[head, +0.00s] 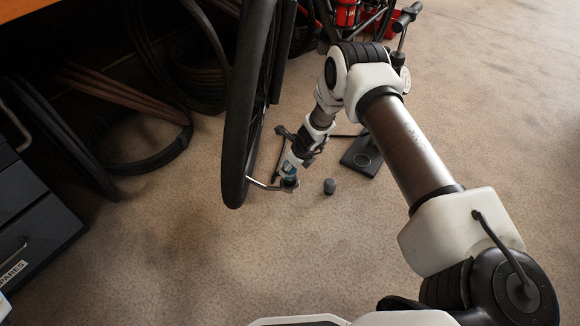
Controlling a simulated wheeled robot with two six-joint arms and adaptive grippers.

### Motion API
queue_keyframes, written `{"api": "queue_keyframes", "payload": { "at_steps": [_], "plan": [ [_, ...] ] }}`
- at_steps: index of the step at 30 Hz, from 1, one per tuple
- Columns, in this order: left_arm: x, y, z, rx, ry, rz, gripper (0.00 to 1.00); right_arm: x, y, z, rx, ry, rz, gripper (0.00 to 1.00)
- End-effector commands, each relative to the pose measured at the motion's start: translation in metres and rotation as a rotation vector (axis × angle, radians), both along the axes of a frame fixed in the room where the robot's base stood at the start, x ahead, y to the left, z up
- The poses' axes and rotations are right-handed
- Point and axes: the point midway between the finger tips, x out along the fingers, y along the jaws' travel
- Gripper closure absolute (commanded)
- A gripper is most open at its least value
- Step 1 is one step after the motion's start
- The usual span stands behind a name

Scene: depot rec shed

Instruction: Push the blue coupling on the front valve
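The front wheel (240,120) stands upright near the middle of the head view, its tyre edge toward me. A thin silver valve stem (262,184) sticks out to the right from low on its rim. My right gripper (287,165) reaches down just right of the wheel. The blue coupling (289,167) shows small between its fingers, which look shut on it. The coupling's lower end is close to the stem's outer end; I cannot tell whether they touch. The fingers partly hide the coupling. My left gripper is not in view.
A black pump base (361,156) stands on the carpet to the right. A small dark grey cylinder (330,186) lies near it. Loose tyres (140,150) and a dark drawer cabinet (40,235) are on the left. The front carpet is clear.

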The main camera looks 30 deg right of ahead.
Motion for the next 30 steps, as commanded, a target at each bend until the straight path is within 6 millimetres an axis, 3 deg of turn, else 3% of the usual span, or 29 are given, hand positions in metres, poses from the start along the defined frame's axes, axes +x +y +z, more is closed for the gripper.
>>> {"api": "queue_keyframes", "payload": {
  "at_steps": [30],
  "plan": [
    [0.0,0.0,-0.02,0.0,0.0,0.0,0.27,0.0,0.0,-0.021,0.0,-0.001,0.0,0.87]
  ]
}}
